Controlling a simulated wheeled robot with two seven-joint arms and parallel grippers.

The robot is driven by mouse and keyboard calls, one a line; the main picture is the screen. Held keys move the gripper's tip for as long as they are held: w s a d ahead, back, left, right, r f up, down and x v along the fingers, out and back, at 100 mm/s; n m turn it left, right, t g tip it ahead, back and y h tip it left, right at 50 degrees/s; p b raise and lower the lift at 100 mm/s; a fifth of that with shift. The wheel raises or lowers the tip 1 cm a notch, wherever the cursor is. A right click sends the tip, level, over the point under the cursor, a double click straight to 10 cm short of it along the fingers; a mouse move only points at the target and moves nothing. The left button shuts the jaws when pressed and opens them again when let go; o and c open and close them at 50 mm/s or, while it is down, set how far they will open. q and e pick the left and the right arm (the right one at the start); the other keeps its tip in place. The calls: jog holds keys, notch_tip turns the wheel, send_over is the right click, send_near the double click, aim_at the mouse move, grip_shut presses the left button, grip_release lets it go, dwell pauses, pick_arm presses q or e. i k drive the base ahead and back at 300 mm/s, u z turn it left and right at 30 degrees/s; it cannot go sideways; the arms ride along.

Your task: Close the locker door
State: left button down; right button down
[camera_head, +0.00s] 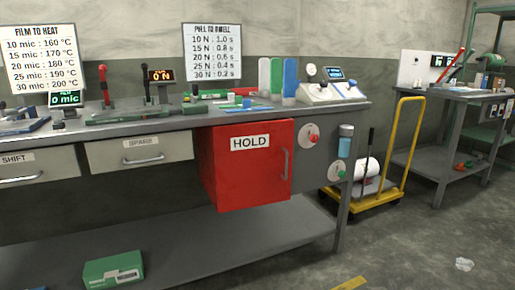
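The red locker (205,165) hangs under the workbench top, right of the grey drawers. Its red door (250,172) faces me, with a white HOLD label (250,142) near the top and a vertical grey handle (285,164) at the right edge. The locker's inside is not visible. I cannot tell whether the door is fully flush or slightly ajar. Neither of my grippers shows in the head view, and nothing touches the door.
The workbench (130,128) carries tools and a white device (325,88). A panel right of the locker holds a red knob (312,139) and a green knob (341,174). A yellow trolley (365,205) stands further right. A green box (113,269) lies on the lower shelf.

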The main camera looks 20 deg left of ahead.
aim_at(253, 161)
jog(key=u, duration=0.55)
jog(key=i, duration=0.9)
jog(key=u, duration=0.15)
